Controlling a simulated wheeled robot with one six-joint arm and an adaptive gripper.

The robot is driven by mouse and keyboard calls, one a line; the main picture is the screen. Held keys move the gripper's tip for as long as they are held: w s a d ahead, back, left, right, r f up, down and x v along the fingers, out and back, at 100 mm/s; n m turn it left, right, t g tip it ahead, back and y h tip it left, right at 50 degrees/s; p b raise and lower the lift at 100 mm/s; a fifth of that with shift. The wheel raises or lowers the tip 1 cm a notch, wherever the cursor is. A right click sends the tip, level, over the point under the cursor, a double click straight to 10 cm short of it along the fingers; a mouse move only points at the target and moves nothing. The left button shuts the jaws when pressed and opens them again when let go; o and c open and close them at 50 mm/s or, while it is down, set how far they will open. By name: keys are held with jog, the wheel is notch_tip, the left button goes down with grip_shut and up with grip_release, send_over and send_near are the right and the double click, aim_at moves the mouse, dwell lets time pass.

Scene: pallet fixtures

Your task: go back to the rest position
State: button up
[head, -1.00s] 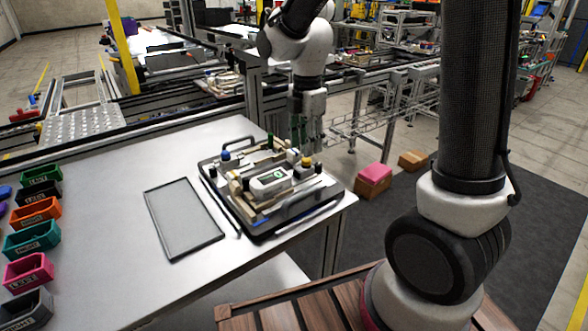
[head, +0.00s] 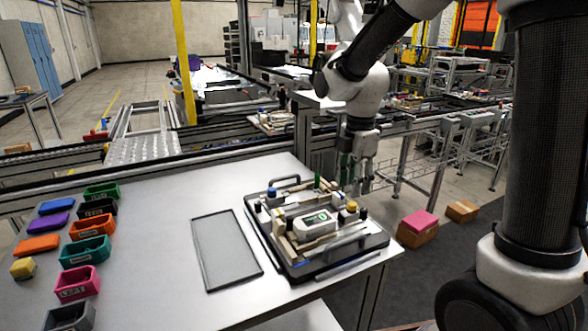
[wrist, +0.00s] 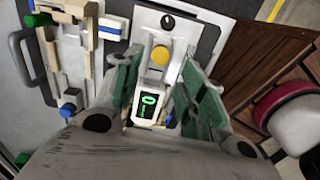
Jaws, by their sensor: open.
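My gripper (head: 356,172) hangs over the back right part of the pallet fixture, pointing down. In the wrist view my gripper (wrist: 165,95) has its two green-padded fingers spread apart with nothing held between them. The pallet (head: 296,268) is a dark-edged tray with handles, lying on the table. On it are a white device (head: 315,224) with a green marking, beige blocks, and blue and yellow knobs. In the wrist view the device's dark display (wrist: 150,104) with green marks shows below and between the fingers. I cannot tell the exact height of the fingertips above the pallet.
A flat grey tray (head: 226,250) lies left of the pallet on the table (head: 165,215). Several coloured labelled bins (head: 85,251) and loose coloured blocks (head: 55,223) stand at the left. A conveyor frame (head: 200,151) runs behind. Boxes (head: 418,226) sit on the floor at right.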

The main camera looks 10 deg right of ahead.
jog(key=shift+s+m, duration=0.1)
jog(key=shift+m, duration=0.7)
jog(key=s+d+r+m+t, duration=0.2)
jog(key=s+d+r+m, duration=0.3)
jog(key=s+m, duration=0.4)
jog(key=s+d+r+m+t, duration=0.2)
jog(key=s+d+r+m, duration=0.3)
jog(key=s+m, duration=0.5)
jog(key=shift+s+d+r+m, duration=0.25)
jog(key=shift+s+d+m, duration=0.1)
jog(key=shift+d, duration=0.8)
jog(key=shift+o, duration=0.2)
